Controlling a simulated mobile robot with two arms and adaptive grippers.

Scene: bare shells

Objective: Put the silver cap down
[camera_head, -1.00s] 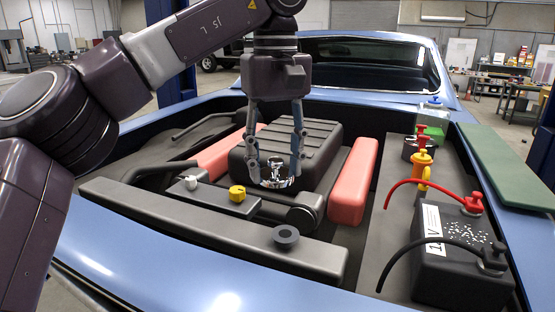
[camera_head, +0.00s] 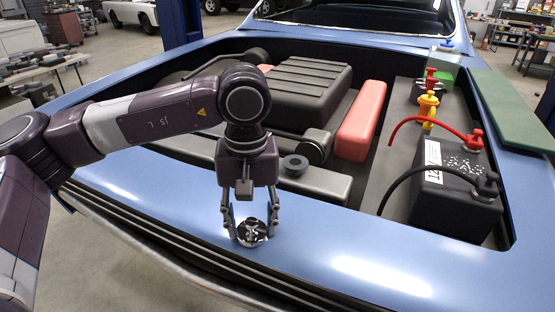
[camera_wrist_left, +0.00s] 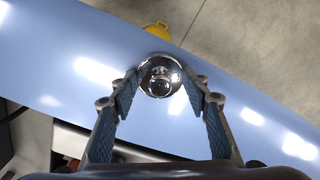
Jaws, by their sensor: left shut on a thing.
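The silver cap (camera_head: 251,233) is a round, shiny chrome piece at the front edge of the blue car body (camera_head: 330,235). My left gripper (camera_head: 250,222) points down and is shut on it, one finger on each side. In the left wrist view the cap (camera_wrist_left: 160,76) sits between the two fingertips (camera_wrist_left: 160,84), above the blue panel. I cannot tell whether the cap touches the panel or is held just above it. My right gripper is not in view.
The open engine bay lies behind, with a black engine cover (camera_head: 300,90), a red cover (camera_head: 361,120), a dark ring-shaped filler neck (camera_head: 294,165) and a black battery (camera_head: 455,195). A yellow thing (camera_wrist_left: 158,30) shows past the panel's edge. The blue panel to the right is clear.

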